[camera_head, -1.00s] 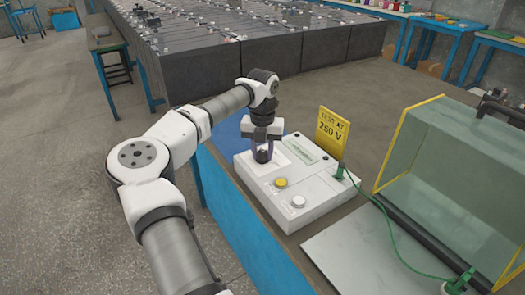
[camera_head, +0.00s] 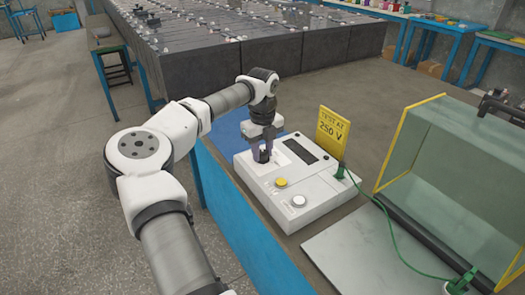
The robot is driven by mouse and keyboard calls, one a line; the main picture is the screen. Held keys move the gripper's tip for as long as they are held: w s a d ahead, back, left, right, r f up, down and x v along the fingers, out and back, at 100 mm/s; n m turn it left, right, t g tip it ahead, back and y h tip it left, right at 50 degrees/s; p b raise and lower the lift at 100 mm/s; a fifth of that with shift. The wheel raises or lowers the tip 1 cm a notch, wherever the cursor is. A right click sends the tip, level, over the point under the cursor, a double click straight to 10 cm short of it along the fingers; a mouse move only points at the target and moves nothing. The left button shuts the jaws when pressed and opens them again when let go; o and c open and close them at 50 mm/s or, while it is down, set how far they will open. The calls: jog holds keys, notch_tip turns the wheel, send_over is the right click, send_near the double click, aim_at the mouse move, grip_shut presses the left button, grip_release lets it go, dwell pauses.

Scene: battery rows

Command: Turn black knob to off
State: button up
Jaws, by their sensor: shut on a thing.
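A light grey tester box (camera_head: 322,196) sits on the bench. The black knob (camera_head: 264,157) is at its far left part, mostly hidden by my fingers. My gripper (camera_head: 264,152) points down from above and is shut on the knob. The knob's pointer and markings cannot be made out. The box's display (camera_head: 300,148) is dark. A yellow button (camera_head: 281,182) and a white button (camera_head: 298,201) are on the box's near side.
A yellow sign reading "TEST AT 250 V" (camera_head: 332,131) stands behind the box. A green cable (camera_head: 385,215) runs from the box to the right, near a glass tank (camera_head: 447,160). A grey plate (camera_head: 350,248) lies in front right.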

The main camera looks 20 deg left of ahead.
aim_at(262, 152)
jog(key=shift+r+n, duration=0.1)
jog(key=shift+n, duration=0.2)
jog(key=o, duration=1)
jog(key=shift+c, duration=0.2)
notch_tip(262, 152, up, 14)
dwell(0.4)
